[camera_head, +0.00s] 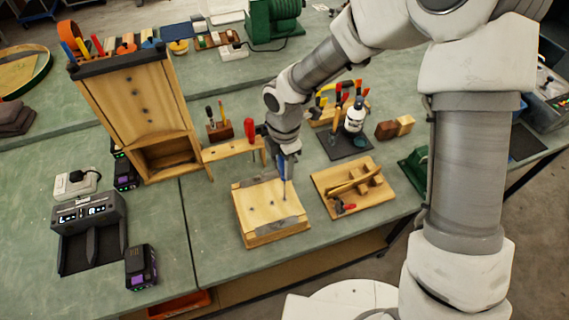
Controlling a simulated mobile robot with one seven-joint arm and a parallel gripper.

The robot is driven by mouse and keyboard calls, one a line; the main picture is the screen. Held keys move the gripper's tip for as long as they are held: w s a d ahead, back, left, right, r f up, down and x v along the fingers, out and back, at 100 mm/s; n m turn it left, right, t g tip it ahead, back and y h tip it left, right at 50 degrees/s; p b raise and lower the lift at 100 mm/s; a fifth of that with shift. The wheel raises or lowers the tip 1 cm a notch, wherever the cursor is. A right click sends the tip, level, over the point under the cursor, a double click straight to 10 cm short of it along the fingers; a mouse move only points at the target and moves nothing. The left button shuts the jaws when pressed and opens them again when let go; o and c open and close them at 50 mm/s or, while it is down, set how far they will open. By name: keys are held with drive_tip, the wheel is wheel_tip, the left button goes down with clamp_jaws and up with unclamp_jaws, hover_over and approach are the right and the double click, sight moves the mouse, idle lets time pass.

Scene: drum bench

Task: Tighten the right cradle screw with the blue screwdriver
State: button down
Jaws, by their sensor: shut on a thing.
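My gripper (285,154) is above the right side of a low wooden block (252,207), pointing down. It is shut on the blue screwdriver (284,178), which hangs upright with its shaft reaching down to the block's right part. The block has small dark spots on its top and grey strips along its edges. I take it for the cradle. The right cradle screw is too small or hidden to make out under the screwdriver. I cannot tell whether the tip touches a screw.
A wooden rack (228,152) with a red-handled tool (249,129) stands just behind the block. A wooden board with a clamp-like piece (352,186) lies to the right. A tall wooden cabinet (130,100) stands left. A charger (88,218) sits front left.

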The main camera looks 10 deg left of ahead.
drive_tip(key=shift+f, duration=0.2)
drive_tip(key=shift+f+m+b, duration=0.15)
drive_tip(key=shift+m+b, duration=0.65)
drive_tip(key=shift+m, duration=0.2)
drive_tip(key=shift+m+b, duration=0.5)
drive_tip(key=shift+m, duration=0.7)
drive_tip(key=shift+r+m, duration=0.2)
drive_tip(key=shift+m, duration=0.2)
drive_tip(key=m+b, duration=0.2)
drive_tip(key=m, duration=0.1)
drive_tip(key=shift+f, duration=0.2)
drive_tip(key=shift+r+m, duration=0.2)
drive_tip(key=shift+m, duration=0.8)
drive_tip(key=shift+b, duration=0.3)
